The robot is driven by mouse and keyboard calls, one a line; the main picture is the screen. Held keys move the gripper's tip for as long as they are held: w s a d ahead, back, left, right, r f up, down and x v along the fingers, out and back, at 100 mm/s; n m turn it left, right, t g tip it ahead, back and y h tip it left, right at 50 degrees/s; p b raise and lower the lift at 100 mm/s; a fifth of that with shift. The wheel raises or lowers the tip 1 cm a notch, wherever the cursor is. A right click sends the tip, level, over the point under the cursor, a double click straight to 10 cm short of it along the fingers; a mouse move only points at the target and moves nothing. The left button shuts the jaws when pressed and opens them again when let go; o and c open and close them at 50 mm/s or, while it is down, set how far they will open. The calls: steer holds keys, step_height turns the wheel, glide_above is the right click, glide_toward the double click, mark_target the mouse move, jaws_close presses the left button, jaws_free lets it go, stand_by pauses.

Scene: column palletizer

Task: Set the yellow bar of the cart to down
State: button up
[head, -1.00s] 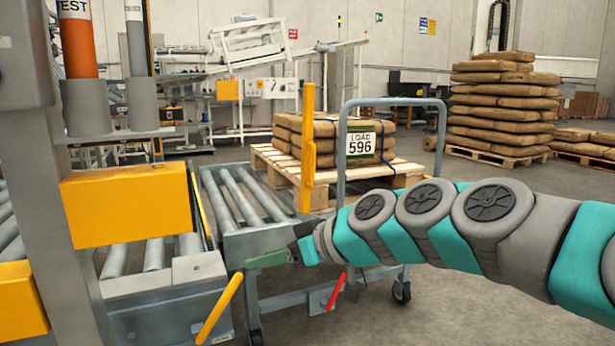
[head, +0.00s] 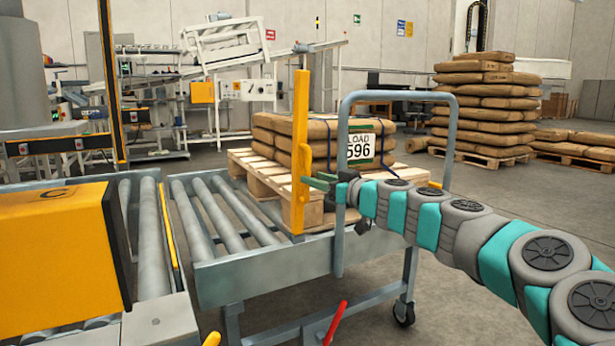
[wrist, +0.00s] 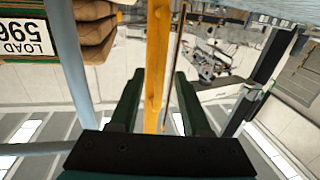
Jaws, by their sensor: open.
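The yellow bar (head: 300,140) stands upright at the near end of the cart (head: 262,268), with a small yellow handle on its right side. My gripper (head: 315,182) is at the lower part of the bar, coming from the right. In the wrist view the bar (wrist: 158,50) runs between the two open dark green fingers of my gripper (wrist: 157,85), closer to the left finger. Whether a finger touches the bar cannot be told.
The cart carries a wooden pallet (head: 258,178) with brown sacks labelled LOAD 596 (head: 361,148). Its grey hoop frame (head: 342,240) stands close to my gripper. A red lever (head: 336,322) is low on the cart. A roller conveyor (head: 152,250) adjoins on the left.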

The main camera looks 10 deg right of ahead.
mark_target(308, 199)
steer(key=shift+x, duration=1.8)
steer(key=shift+c, duration=0.2)
jaws_close()
